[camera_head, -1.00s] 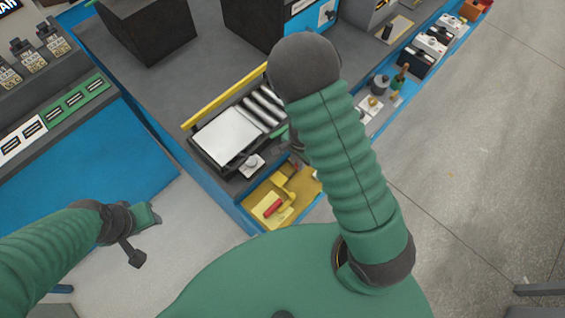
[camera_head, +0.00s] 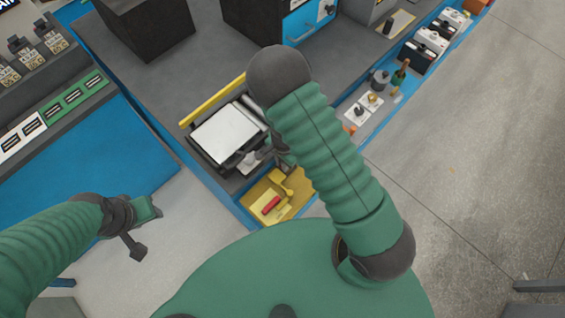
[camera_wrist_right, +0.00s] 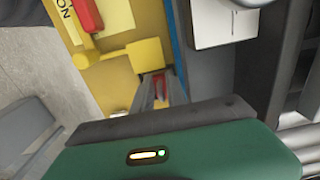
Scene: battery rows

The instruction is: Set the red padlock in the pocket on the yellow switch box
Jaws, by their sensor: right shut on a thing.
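The yellow switch box (camera_head: 290,207) sits low at the near corner of the workbench in the head view, with a red lever (camera_head: 271,206) on its face. It also fills the upper left of the right wrist view (camera_wrist_right: 105,72). My right gripper (camera_head: 277,152) is just above and beyond the box, partly hidden by its own arm. In the right wrist view its fingers (camera_wrist_right: 159,92) are shut on the small red padlock (camera_wrist_right: 159,85), in front of a raised yellow part (camera_wrist_right: 145,54). I cannot tell if they touch. My left gripper (camera_head: 150,210) hangs away from the bench; its fingers are unclear.
A white box with a dark knob (camera_head: 250,163) stands beside the right gripper. Behind it are a white plate (camera_head: 226,132) on rollers and a yellow rail (camera_head: 212,100). Several small items line the blue bench edge to the right. Open floor lies at right.

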